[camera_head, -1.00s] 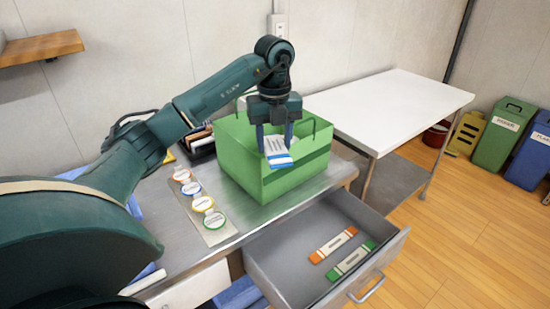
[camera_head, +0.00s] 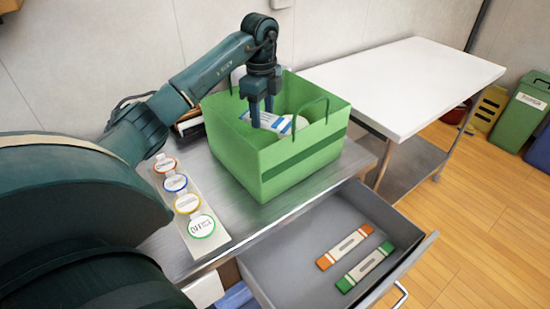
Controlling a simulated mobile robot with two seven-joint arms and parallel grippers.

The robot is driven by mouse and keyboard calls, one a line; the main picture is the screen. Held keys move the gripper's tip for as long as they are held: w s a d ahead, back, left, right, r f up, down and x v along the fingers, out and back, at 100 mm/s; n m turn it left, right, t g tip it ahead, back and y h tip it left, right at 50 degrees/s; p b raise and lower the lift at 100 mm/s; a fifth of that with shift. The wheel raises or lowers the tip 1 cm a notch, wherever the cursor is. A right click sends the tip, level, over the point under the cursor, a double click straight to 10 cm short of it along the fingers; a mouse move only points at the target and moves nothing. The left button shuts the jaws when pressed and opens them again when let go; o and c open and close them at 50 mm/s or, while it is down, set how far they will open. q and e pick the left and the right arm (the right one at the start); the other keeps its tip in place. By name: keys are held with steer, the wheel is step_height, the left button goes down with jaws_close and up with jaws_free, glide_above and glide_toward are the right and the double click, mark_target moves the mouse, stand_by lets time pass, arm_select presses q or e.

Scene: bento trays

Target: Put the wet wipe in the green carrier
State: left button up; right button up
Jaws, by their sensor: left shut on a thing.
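The green carrier (camera_head: 300,165) is an open box with thin handles, standing on the metal counter. The wet wipe (camera_head: 281,123) is a white pack with blue stripes. My left gripper (camera_head: 262,118) reaches down into the carrier's opening and is shut on the wet wipe near its left side. The pack lies about level with the carrier's rim or just below it, and the front wall hides its lower edge. I cannot tell whether it touches the carrier's floor. My right gripper is out of view.
An open drawer (camera_head: 303,264) below the counter holds an orange-ended packet (camera_head: 344,247) and a green-ended packet (camera_head: 365,267). A strip (camera_head: 215,238) with several round coloured labels lies left of the carrier. A white table (camera_head: 405,82) stands right, with bins (camera_head: 519,117) beyond.

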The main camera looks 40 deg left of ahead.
arm_select(q)
step_height(320, 180, down, 11)
steer(key=shift+w+a+f, duration=0.1)
steer(key=shift+a+f, duration=0.05)
steer(key=shift+f, duration=0.05)
stand_by(0.3)
steer(key=shift+f, duration=0.1)
steer(key=o, duration=0.6)
steer(key=shift+o, duration=0.2)
step_height(320, 180, up, 12)
steer(key=shift+r, duration=0.15)
stand_by(0.3)
